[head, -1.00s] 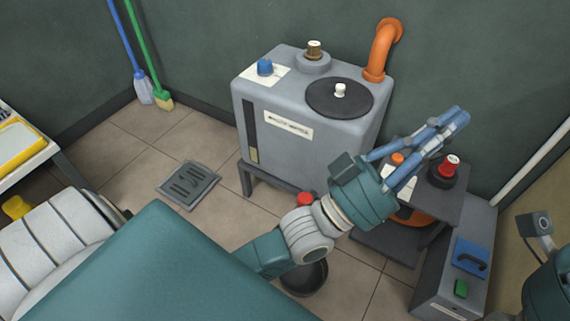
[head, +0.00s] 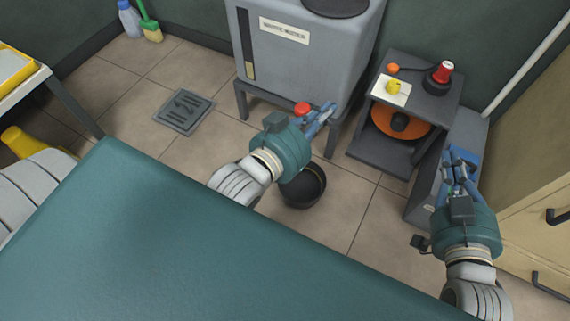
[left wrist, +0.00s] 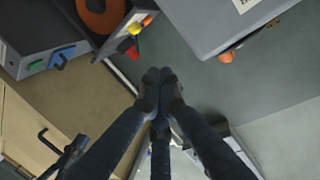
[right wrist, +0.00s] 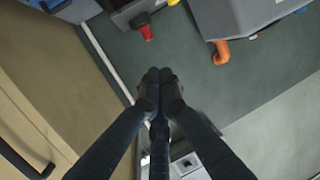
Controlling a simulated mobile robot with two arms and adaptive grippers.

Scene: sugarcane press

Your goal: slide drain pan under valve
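The drain pan (head: 303,194) is a round black pan on the floor tiles, in front of the grey tank (head: 305,48), with its left part hidden by my left wrist. The red valve knob (head: 302,108) shows low at the tank's front, just above my left gripper; the valve body is hidden. My left gripper (head: 327,112) is above and behind the pan in the picture, apart from it. Its fingertips meet with nothing between them in the left wrist view (left wrist: 158,76). My right gripper (head: 459,158) is at the right, over the grey box. Its fingertips also meet, empty, in the right wrist view (right wrist: 158,76).
The tank stands on a dark legged stand (head: 334,136). A dark shelf unit (head: 378,160) with an orange reel (head: 390,122) is to its right. A floor drain grate (head: 185,111) lies to the left. Cabinets (head: 535,215) stand at the right. Tiles right of the pan are clear.

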